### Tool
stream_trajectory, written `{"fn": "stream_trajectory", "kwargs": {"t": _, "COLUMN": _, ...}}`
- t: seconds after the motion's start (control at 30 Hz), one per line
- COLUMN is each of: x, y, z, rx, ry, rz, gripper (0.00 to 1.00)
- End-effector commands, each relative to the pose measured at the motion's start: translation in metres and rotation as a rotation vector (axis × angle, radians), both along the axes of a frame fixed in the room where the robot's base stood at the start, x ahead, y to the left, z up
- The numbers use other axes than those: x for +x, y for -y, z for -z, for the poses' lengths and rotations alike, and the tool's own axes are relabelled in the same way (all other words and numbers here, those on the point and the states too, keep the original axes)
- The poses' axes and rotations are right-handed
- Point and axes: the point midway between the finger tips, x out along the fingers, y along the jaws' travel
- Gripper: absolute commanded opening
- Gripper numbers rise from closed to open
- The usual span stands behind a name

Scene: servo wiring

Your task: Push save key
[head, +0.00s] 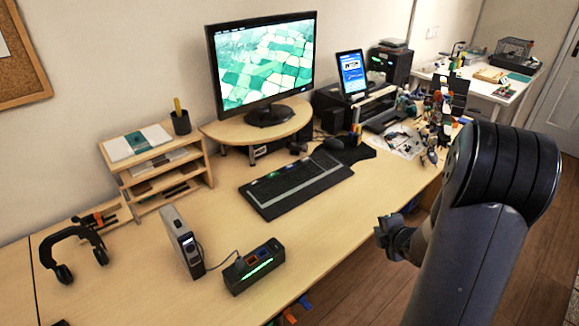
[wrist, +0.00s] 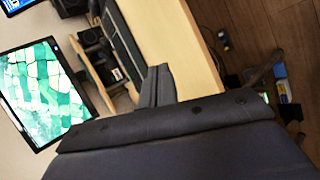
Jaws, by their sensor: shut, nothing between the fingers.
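The black keyboard (head: 295,185) lies on the desk in front of the monitor; in the wrist view its dark strip (wrist: 124,42) shows near the top. A small black box (head: 254,267) with a lit green strip and coloured keys on top sits at the front of the desk. I cannot read any key label, so I cannot tell which one is the save key. My gripper (head: 385,231) is shut and empty, off the desk's front edge, to the right of the box and keyboard and apart from both. Its fingers (wrist: 157,86) also show in the wrist view.
A grey upright device (head: 183,242) is cabled to the black box. The monitor (head: 262,62) stands on a wooden riser, with a wooden shelf (head: 155,165) at left and headphones (head: 73,250) nearby. Tools crowd the desk's right end. The desk between keyboard and front edge is clear.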

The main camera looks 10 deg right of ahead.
Motion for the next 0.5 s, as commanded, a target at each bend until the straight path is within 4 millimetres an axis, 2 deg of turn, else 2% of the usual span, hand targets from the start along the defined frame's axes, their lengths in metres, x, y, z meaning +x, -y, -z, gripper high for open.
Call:
{"fn": "stream_trajectory", "kwargs": {"t": 0.03, "x": 0.003, "y": 0.005, "z": -0.007, "rx": 0.034, "ry": 0.009, "rz": 0.058, "gripper": 0.0}}
{"fn": "stream_trajectory", "kwargs": {"t": 0.27, "x": 0.013, "y": 0.042, "z": -0.018, "rx": 0.244, "ry": 0.068, "rz": 0.443, "gripper": 0.0}}
{"fn": "stream_trajectory", "kwargs": {"t": 0.5, "x": 0.003, "y": 0.083, "z": -0.018, "rx": 0.456, "ry": 0.125, "rz": 0.875, "gripper": 0.0}}
